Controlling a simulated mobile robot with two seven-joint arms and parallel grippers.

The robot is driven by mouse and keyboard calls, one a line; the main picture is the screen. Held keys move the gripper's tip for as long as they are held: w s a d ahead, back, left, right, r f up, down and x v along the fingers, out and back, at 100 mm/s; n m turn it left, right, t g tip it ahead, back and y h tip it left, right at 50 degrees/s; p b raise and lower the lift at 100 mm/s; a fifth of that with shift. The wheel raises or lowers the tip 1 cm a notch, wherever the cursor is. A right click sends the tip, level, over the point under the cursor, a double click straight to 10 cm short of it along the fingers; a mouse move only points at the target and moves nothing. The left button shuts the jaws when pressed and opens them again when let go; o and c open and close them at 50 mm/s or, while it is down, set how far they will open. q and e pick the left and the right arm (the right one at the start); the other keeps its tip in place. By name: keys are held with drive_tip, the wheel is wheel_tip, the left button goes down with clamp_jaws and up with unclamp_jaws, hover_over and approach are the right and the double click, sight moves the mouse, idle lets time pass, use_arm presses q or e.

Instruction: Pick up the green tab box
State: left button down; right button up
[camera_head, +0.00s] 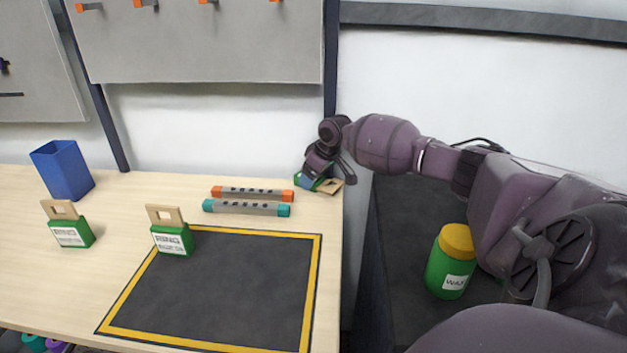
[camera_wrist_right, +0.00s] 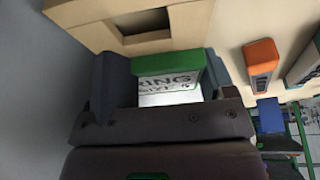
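A green tab box (camera_head: 304,180) with a pale wooden tab is at the table's far right edge, tilted with its tab toward the right. My right gripper (camera_head: 318,172) is over it and partly hides it. In the right wrist view the box (camera_wrist_right: 168,66), with a white label, sits between the two fingers (camera_wrist_right: 170,85), which lie close against both its sides. Whether the box is clear of the table I cannot tell. Two more green tab boxes stand upright on the table, one in the middle (camera_head: 172,239) and one at the left (camera_head: 71,233). My left gripper is not in view.
An orange-ended bar (camera_head: 252,194) and a teal-ended bar (camera_head: 246,208) lie left of my right gripper. A dark mat with a yellow border (camera_head: 318,270) is in front. A blue bin (camera_head: 62,170) stands at the left. A yellow-lidded green jar (camera_head: 450,262) is at the right.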

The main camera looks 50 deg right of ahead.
drive_tip(key=shift+c, duration=0.9)
drive_tip(key=shift+s+a+r, duration=0.1)
drive_tip(key=shift+r, duration=0.4)
drive_tip(key=r, duration=0.2)
drive_tip(key=r+p, duration=0.1)
drive_tip(key=r, duration=0.1)
drive_tip(key=r+p, duration=0.1)
drive_tip(key=r, duration=0.1)
drive_tip(key=shift+s+a+r, duration=0.2)
drive_tip(key=shift+a+r, duration=0.05)
drive_tip(key=s+a+p, duration=0.1)
drive_tip(key=s+a, duration=0.3)
drive_tip(key=a, duration=0.1)
drive_tip(key=s+a+p, duration=0.1)
drive_tip(key=s+a, duration=0.3)
drive_tip(key=a, duration=0.1)
drive_tip(key=s+a+p, duration=0.1)
drive_tip(key=s+a, duration=0.3)
drive_tip(key=a, duration=0.1)
drive_tip(key=shift+f+p, duration=0.3)
drive_tip(key=shift+p, duration=0.1)
drive_tip(key=s+a+r+m, duration=0.1)
drive_tip(key=s+a+r, duration=0.1)
drive_tip(key=a, duration=0.8)
drive_tip(key=s+a+r+m, duration=0.1)
drive_tip(key=s+a+r, duration=0.2)
drive_tip(key=a, duration=0.7)
drive_tip(key=shift+s+a+r+h, duration=0.25)
drive_tip(key=shift+s+r+h, duration=0.15)
drive_tip(key=shift+r, duration=0.45)
